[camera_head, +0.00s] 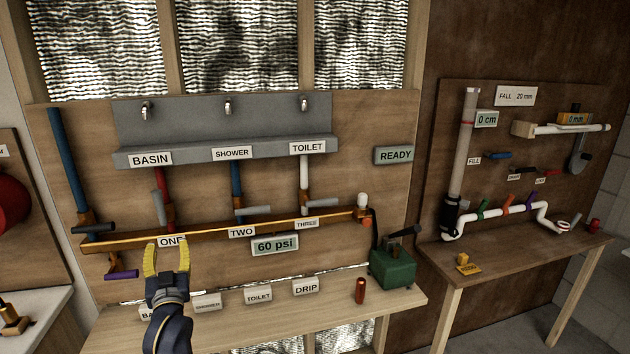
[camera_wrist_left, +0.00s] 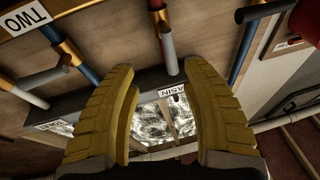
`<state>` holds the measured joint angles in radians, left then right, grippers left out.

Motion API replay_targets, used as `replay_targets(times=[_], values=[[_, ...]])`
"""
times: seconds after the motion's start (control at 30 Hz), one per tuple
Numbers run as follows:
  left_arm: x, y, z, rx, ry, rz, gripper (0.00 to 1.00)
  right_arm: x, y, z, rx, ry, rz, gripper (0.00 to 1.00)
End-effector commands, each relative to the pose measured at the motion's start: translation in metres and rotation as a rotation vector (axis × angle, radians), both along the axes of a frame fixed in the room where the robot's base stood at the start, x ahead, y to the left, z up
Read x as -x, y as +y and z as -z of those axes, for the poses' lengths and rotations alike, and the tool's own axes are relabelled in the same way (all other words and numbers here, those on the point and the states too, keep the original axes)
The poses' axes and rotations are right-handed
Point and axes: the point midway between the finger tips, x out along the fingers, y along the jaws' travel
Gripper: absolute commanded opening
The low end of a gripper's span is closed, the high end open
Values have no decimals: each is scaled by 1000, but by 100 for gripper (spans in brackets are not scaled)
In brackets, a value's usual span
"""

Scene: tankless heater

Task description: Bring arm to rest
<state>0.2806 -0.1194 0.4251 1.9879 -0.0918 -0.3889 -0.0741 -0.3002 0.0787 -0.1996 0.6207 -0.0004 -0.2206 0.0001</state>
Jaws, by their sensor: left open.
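My left gripper (camera_head: 167,258) has yellow fingers and is open and empty in the head view. It is in front of the copper manifold (camera_head: 130,237), near the ONE label, with its fingers pointing up. In the left wrist view my left gripper (camera_wrist_left: 160,105) shows its two yellow fingers spread wide, with nothing between them. A grey valve handle (camera_wrist_left: 167,50) is beyond the fingertips there; I cannot tell whether anything touches. My right gripper is not in view.
Grey valve handles stick out along the manifold. A second bench (camera_head: 510,258) with white piping stands at the right. The bench front is mostly clear.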

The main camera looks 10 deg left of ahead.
Motion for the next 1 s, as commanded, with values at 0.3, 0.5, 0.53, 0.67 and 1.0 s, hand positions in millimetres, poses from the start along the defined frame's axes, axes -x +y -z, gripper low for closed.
replay_targets(times=[0.3, 0.5, 0.53, 0.67, 1.0], values=[[79, -61, 139, -153, 524, 85, 48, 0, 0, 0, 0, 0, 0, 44], [163, -97, 216, -251, 853, 144, 48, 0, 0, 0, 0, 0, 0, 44], [176, -101, 225, -265, 898, 152, 48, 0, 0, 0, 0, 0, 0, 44], [225, -115, 252, -314, 1053, 181, 48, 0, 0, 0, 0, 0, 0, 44], [311, -133, 285, -396, 1294, 233, 48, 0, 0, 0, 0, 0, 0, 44]])
